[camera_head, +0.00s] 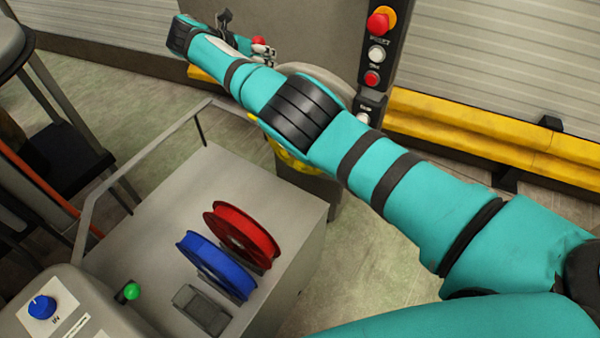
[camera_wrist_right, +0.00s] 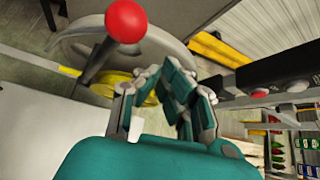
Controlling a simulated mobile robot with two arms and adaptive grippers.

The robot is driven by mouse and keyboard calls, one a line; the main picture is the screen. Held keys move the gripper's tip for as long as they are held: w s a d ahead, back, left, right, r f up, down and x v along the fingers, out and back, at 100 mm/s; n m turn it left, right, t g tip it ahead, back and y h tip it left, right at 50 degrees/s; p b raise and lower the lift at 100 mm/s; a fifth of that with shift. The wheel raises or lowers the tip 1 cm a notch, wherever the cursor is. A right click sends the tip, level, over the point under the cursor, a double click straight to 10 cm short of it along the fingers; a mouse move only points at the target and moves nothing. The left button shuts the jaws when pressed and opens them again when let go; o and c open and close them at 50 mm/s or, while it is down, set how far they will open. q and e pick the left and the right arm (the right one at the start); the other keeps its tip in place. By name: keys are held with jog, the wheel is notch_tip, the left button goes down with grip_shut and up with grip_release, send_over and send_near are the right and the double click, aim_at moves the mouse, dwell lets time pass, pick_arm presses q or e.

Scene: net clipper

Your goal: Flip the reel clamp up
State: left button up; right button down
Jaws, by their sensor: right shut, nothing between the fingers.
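The reel clamp appears to be the dark lever with a red ball knob (camera_wrist_right: 126,20) in the right wrist view, standing in front of a grey round reel flange (camera_wrist_right: 150,58). The red knob also shows small in the head view (camera_head: 258,41), beyond my right arm. My right gripper (camera_wrist_right: 165,85) is shut and empty, with its fingers below and to the right of the knob. No contact with the lever is visible. In the head view the right gripper (camera_head: 264,50) is small and partly hidden behind my arm. My left gripper is out of view.
A dark control panel (camera_head: 385,50) with red and white buttons stands right of the reel. A grey cabinet (camera_head: 275,200) carries a red spool (camera_head: 240,235) and a blue spool (camera_head: 215,265). Yellow barriers (camera_head: 470,125) run along the back wall.

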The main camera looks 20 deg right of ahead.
jog(key=shift+a, duration=0.1)
jog(key=v, duration=1.1)
jog(key=shift+s+a+r, duration=0.15)
jog(key=shift+a+r, duration=0.1)
jog(key=shift+r, duration=0.05)
